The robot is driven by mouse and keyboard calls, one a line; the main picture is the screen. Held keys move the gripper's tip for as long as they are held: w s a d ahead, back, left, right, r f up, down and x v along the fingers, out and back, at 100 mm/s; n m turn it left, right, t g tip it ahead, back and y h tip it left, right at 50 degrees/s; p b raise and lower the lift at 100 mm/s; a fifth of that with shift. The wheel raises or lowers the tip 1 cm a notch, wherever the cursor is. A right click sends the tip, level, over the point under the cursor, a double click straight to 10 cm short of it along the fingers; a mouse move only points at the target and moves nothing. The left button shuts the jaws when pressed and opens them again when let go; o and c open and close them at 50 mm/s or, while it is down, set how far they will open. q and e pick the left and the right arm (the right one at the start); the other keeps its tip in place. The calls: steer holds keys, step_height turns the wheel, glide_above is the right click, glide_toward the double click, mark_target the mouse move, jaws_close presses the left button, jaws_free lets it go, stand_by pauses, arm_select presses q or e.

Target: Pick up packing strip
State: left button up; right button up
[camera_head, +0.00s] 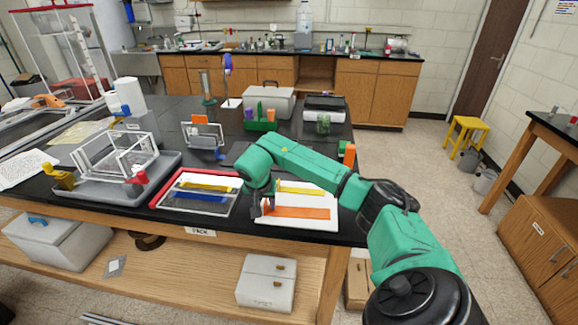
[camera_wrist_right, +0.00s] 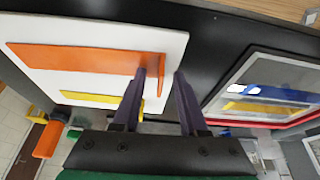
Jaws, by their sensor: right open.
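A long orange strip (camera_head: 298,212) lies on a white board (camera_head: 328,222) near the table's front edge, with a shorter yellow strip (camera_head: 300,190) behind it. The frames do not settle which is the packing strip. In the right wrist view the orange strip (camera_wrist_right: 80,58) has an upturned end between the two dark fingers of my right gripper (camera_wrist_right: 160,74). The fingers are apart, and I cannot tell whether they touch it. In the head view my right gripper (camera_head: 262,206) is at the board's left edge, partly hidden by my arm. My left gripper is not in view.
Left of the board, a red-edged tray (camera_head: 154,196) holds a blue and a yellow strip. A grey tray with a clear-walled frame (camera_head: 118,155) stands farther left. A grey case (camera_head: 282,103) and a green bin (camera_head: 260,125) stand behind. Dark tabletop shows between board and red-edged tray.

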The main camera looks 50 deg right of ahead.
jaws_close()
steer(key=shift+r, duration=0.1)
